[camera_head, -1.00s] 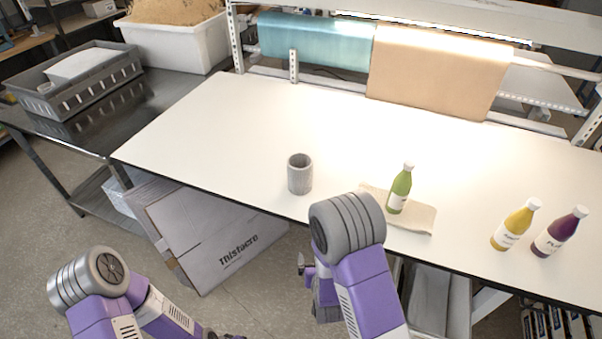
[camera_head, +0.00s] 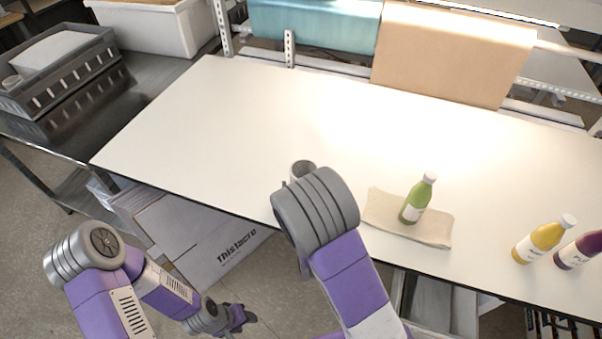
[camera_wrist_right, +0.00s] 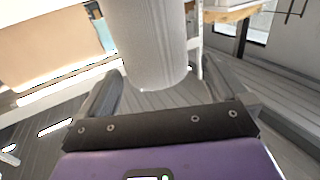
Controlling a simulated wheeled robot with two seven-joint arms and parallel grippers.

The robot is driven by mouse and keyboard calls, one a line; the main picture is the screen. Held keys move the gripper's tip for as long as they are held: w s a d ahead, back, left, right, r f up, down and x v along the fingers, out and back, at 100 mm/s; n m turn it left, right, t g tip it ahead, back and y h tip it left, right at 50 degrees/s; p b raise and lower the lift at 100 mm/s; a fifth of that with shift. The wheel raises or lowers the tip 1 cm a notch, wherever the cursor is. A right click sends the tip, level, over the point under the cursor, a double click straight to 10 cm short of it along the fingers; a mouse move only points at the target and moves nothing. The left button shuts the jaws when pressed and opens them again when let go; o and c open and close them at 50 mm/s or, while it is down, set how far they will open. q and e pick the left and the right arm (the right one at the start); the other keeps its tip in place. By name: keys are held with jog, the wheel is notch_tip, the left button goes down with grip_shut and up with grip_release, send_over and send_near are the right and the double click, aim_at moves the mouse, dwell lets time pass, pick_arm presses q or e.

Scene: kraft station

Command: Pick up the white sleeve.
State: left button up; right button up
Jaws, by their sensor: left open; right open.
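The white sleeve, a pale grey-white hollow cylinder (camera_head: 303,168), stands upright near the front edge of the table. In the head view my right arm hides most of it, and only its top rim shows. In the right wrist view the sleeve (camera_wrist_right: 150,45) stands large between the fingers of my open right gripper (camera_wrist_right: 160,78), with a gap on each side; I see no contact. The right gripper is hidden in the head view. My left gripper (camera_head: 238,318) is open and empty, low in front of the table and away from the sleeve.
A green bottle (camera_head: 417,198) stands on a beige cloth (camera_head: 385,212) right of the sleeve. A yellow bottle (camera_head: 543,240) and a purple bottle (camera_head: 578,250) stand at the far right. The white table (camera_head: 210,130) is clear to the left and behind. A cardboard box (camera_head: 190,238) sits below.

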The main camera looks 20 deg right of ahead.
aim_at(303, 161)
jog(key=w, duration=0.1)
jog(key=w+d, duration=0.1)
jog(key=w, duration=0.1)
jog(key=w+r+p, duration=0.1)
jog(key=w, duration=0.1)
jog(key=shift+w+d+r, duration=0.1)
jog(key=shift+d, duration=0.1)
jog(key=shift+c, duration=0.2)
jog(key=c, duration=0.4)
